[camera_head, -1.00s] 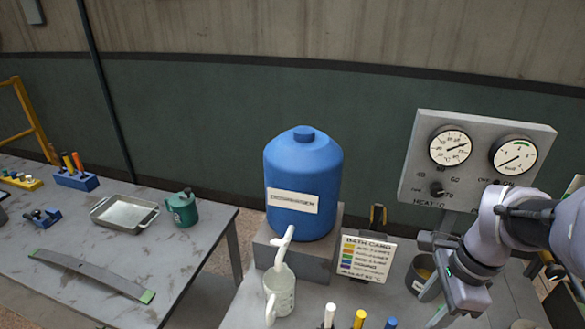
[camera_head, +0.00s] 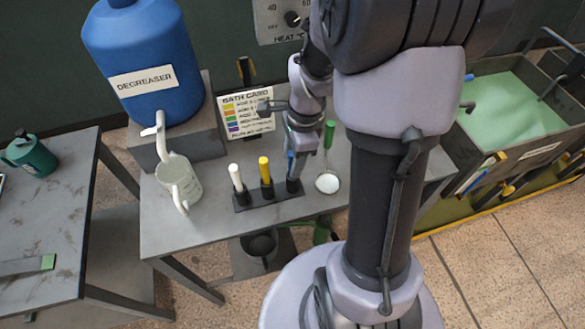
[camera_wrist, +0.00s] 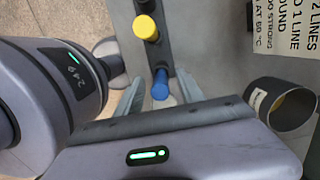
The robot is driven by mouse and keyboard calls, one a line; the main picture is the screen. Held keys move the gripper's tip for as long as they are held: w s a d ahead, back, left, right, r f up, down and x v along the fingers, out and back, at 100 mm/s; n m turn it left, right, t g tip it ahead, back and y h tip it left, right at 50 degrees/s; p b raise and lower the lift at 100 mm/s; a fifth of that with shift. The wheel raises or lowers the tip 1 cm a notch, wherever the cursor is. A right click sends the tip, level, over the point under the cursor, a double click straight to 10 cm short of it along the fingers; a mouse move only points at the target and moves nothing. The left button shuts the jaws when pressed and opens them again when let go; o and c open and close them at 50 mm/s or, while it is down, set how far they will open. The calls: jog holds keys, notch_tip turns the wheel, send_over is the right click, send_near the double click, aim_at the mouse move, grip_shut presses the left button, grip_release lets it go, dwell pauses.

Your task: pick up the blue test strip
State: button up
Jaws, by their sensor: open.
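The blue test strip (camera_head: 291,163) stands upright in the right end of a dark rack (camera_head: 255,199), partly hidden by my gripper in the head view. In the wrist view the blue strip's rounded top (camera_wrist: 161,84) shows between the two jaws. My gripper (camera_wrist: 158,95) is open, with a jaw on either side of the strip, and holds nothing. Whether a jaw touches the strip I cannot tell. A yellow strip (camera_head: 265,170) stands beside it in the rack, and a white strip (camera_head: 236,177) stands at the left end.
A white jug (camera_head: 178,183) stands left of the rack, below the blue degreaser drum (camera_head: 145,60). The bath card (camera_head: 247,114) is behind. A green-handled ladle (camera_head: 327,182) lies to the right. A dark cup (camera_wrist: 283,106) is right of my gripper.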

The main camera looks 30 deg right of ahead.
jog(key=f, duration=0.2)
jog(key=shift+w+a+f+b, duration=0.1)
jog(key=shift+a+f+b, duration=0.1)
jog(key=shift+f+b, duration=0.1)
jog(key=shift+r, duration=0.1)
grip_shut()
notch_tip(320, 180, up, 11)
jog(key=p, duration=0.4)
jog(key=shift+p, duration=0.4)
jog(key=shift+f, duration=0.25)
